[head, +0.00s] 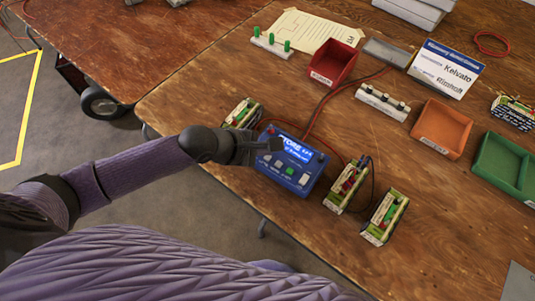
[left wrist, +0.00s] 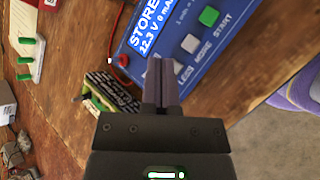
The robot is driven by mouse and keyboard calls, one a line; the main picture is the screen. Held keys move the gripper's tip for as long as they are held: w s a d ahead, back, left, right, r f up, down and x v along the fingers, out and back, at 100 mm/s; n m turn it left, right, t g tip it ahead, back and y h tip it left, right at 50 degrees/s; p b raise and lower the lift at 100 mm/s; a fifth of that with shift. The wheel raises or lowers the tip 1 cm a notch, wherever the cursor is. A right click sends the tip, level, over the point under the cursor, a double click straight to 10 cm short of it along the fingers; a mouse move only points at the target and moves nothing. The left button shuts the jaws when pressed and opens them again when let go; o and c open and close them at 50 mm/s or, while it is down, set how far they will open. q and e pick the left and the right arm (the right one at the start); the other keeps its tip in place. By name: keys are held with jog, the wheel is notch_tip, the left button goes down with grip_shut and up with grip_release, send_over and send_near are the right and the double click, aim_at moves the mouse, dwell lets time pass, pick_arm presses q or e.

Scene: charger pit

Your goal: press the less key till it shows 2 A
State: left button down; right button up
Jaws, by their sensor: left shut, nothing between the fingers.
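The blue charger (head: 313,172) lies on the wooden table; its lit display (head: 292,147) shows in the head view. In the left wrist view the display (left wrist: 148,28) reads STORE and a line like 12.3 V 0 mA, partly cut off. A grey key labelled MORE (left wrist: 190,43) and a green START key (left wrist: 208,16) are clear there. The less key (left wrist: 178,67) is partly hidden by my fingers, its label half covered. My left gripper (head: 270,145) is shut and empty; in the left wrist view its fingertips (left wrist: 163,64) are over the charger beside the less key. I cannot tell whether they touch.
Battery packs stand around the charger: one at the left (head: 242,112), two at the right (head: 346,187) (head: 384,218). Red (head: 335,63), orange (head: 441,128) and green (head: 507,165) trays lie farther back. Cables run behind the charger.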

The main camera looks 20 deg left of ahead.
jog(key=shift+w, duration=0.1)
jog(key=shift+w+a, duration=0.15)
jog(key=shift+w, duration=0.2)
jog(key=shift+s, duration=0.4)
dwell(0.5)
pick_arm(q)
jog(key=shift+f, duration=0.1)
jog(key=shift+f, duration=0.3)
pick_arm(e)
jog(key=shift+w, duration=0.25)
jog(key=shift+w, duration=0.1)
